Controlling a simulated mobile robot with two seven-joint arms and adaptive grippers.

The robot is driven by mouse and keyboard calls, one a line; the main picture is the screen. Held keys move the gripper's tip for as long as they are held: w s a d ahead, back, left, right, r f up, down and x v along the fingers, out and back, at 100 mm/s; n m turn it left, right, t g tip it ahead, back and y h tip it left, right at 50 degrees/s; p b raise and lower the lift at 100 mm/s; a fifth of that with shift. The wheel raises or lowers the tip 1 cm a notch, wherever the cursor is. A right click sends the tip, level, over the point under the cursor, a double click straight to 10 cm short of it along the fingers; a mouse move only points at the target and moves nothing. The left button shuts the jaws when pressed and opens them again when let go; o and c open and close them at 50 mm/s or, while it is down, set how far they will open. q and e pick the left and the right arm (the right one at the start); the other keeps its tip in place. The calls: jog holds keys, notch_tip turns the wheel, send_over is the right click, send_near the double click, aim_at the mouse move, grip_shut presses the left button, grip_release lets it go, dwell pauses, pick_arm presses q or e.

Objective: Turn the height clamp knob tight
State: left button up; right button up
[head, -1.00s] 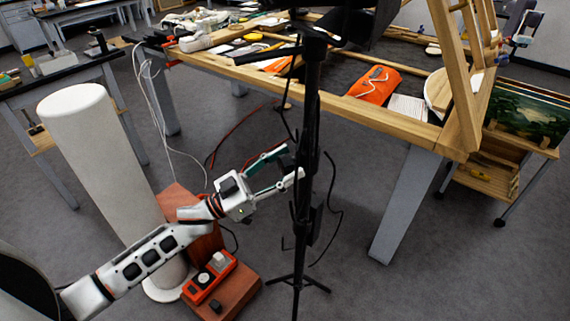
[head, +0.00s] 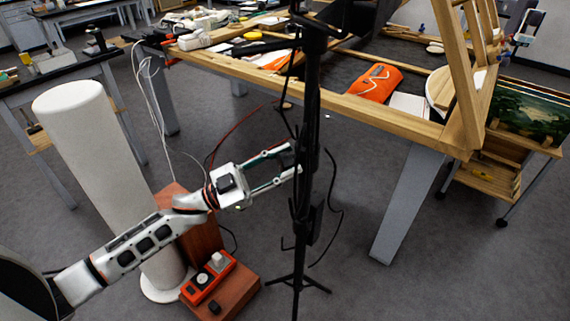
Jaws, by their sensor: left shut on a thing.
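A black stand (head: 308,125) rises upright in the middle of the head view, with a tripod foot on the floor. My left gripper (head: 296,161) reaches it from the left at mid-height. Its two fingers are closed on a small part at the stand's left side, where the height clamp knob sits. The knob itself is hidden by the fingertips and is too small and dark to make out. My right gripper is not in view.
A wooden-edged worktable (head: 400,120) with tools and an orange pouch (head: 376,82) stands behind the stand. A white column (head: 85,150) and a red-brown base with an orange power strip (head: 208,277) are at left. Dark cables hang beside the stand. The floor at lower right is clear.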

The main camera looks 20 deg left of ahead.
pick_arm(q)
jog(key=m+g, duration=0.1)
jog(key=m, duration=0.1)
jog(key=m+b, duration=0.1)
jog(key=m, duration=0.1)
jog(key=shift+f+g+h, duration=0.1)
jog(key=shift+g+h, duration=0.2)
jog(key=shift+g, duration=0.1)
jog(key=m+g, duration=0.2)
jog(key=m, duration=0.1)
jog(key=shift+m+b, duration=0.3)
jog(key=shift+b, duration=0.05)
jog(key=m+g, duration=0.1)
jog(key=m, duration=0.3)
jog(key=shift+m+g+y, duration=0.5)
jog(key=shift+m+g, duration=0.1)
jog(key=shift+m, duration=0.5)
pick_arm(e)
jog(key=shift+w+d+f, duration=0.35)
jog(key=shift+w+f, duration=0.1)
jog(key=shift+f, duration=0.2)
pick_arm(q)
jog(key=shift+m, duration=0.4)
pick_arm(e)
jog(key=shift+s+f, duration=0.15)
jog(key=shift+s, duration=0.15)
